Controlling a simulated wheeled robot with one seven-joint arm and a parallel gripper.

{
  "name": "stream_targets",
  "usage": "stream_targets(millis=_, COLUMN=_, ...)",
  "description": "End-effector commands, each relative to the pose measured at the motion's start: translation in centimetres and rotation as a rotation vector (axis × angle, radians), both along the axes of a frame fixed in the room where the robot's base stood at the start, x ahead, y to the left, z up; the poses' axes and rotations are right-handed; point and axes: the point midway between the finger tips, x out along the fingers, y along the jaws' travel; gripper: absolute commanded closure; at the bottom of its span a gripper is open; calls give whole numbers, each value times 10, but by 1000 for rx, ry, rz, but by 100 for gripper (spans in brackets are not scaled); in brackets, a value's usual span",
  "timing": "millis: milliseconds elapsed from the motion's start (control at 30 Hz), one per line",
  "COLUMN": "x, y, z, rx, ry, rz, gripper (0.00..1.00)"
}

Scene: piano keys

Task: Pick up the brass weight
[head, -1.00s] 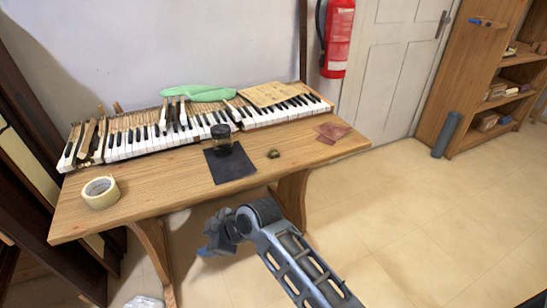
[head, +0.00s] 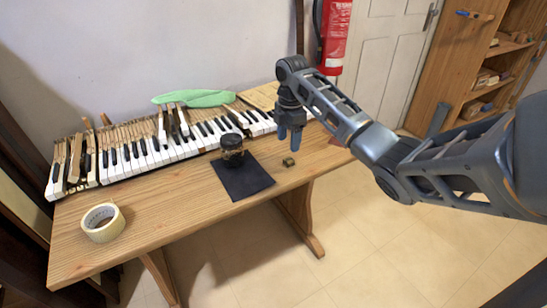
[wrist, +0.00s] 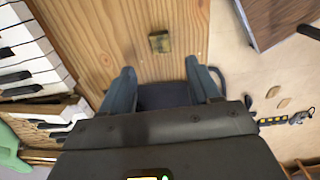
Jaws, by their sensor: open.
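The brass weight (head: 288,161) is a small, dull gold-brown block on the wooden table, right of the black cloth. In the wrist view the brass weight (wrist: 160,41) lies on the bare wood, beyond my fingertips and roughly centred between them. My gripper (head: 289,141) points down above the table, close to the weight in the head view. In the wrist view my gripper (wrist: 160,68) has its two fingers apart with nothing held between them.
A glass jar with a dark lid (head: 232,144) stands on the black cloth (head: 242,181). The piano keyboard (head: 165,149) runs along the table's back, with a green cloth (head: 200,98) behind. A tape roll (head: 102,223) lies at the left. The table (head: 165,215) is clear in front.

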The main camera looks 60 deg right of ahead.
Motion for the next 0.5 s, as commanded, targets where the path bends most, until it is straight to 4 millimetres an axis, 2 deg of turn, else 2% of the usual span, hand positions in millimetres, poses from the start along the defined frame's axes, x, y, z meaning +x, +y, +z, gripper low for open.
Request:
stream_targets(millis=367, x=-5, y=-4, z=-30, rx=0, ry=13, rz=2, gripper=38)
stream_targets(millis=500, x=-7, y=-4, z=-49, rx=0, ry=13, rz=1, gripper=38)
